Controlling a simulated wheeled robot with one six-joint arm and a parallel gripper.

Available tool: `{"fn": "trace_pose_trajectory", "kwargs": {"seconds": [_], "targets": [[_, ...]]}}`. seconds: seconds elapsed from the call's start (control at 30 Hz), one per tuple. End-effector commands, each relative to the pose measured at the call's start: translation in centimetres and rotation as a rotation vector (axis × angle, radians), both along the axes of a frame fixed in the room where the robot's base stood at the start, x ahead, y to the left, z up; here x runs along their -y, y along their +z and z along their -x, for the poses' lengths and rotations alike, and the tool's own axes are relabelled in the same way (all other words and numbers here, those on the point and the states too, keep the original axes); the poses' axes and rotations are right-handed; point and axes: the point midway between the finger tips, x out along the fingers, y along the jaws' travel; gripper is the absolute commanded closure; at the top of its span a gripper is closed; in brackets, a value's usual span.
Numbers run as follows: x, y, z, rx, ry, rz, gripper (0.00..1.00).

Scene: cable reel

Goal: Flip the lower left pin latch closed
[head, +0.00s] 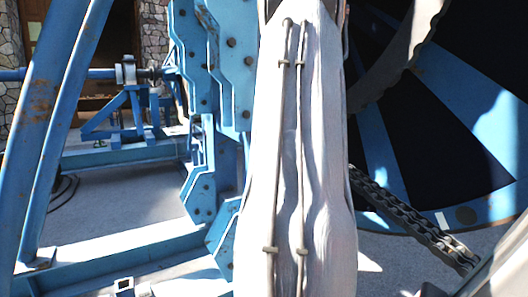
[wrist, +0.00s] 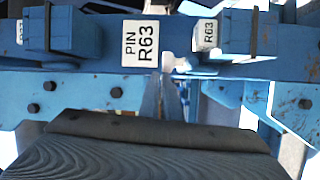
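In the wrist view, a blue beam (wrist: 85,95) with dark bolts crosses the picture, with a white plate reading "PIN R63" (wrist: 140,43) above it. A smaller "R63" tag (wrist: 207,35) is to its right. Below the plates, a narrow blue upright piece (wrist: 160,97) and a small pale part (wrist: 180,63) show at the middle; I cannot tell whether either is the lower left pin latch, or its position. A dark, ridged part, seemingly of my gripper (wrist: 155,140), fills the bottom edge, close in front of the beam. Its finger opening and any contact are not clear.
In the head view, my pale sleeved arm hides the middle. Bolted blue plates (head: 233,70) stand left of it, and a large blue and black reel (head: 475,105) with a chain (head: 415,220) is at right. Blue frame beams (head: 60,130) stand at left over grey floor (head: 125,195).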

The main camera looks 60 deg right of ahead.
Motion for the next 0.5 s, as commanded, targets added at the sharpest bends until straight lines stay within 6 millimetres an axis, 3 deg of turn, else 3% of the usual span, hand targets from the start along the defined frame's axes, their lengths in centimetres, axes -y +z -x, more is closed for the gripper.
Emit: {"fn": "trace_pose_trajectory", "kwargs": {"seconds": [0.03, 0.13, 0.33, 0.5], "targets": [[0.3, 0.3, 0.9, 0.006, -0.029, 0.000, 1.00], [-1.5, 0.7, 0.5, 0.004, -0.021, 0.005, 1.00], [-6.6, 2.1, -0.5, -0.003, 0.002, 0.027, 1.00], [-7.3, 2.3, 1.4, -0.003, 0.006, 0.034, 1.00]]}}
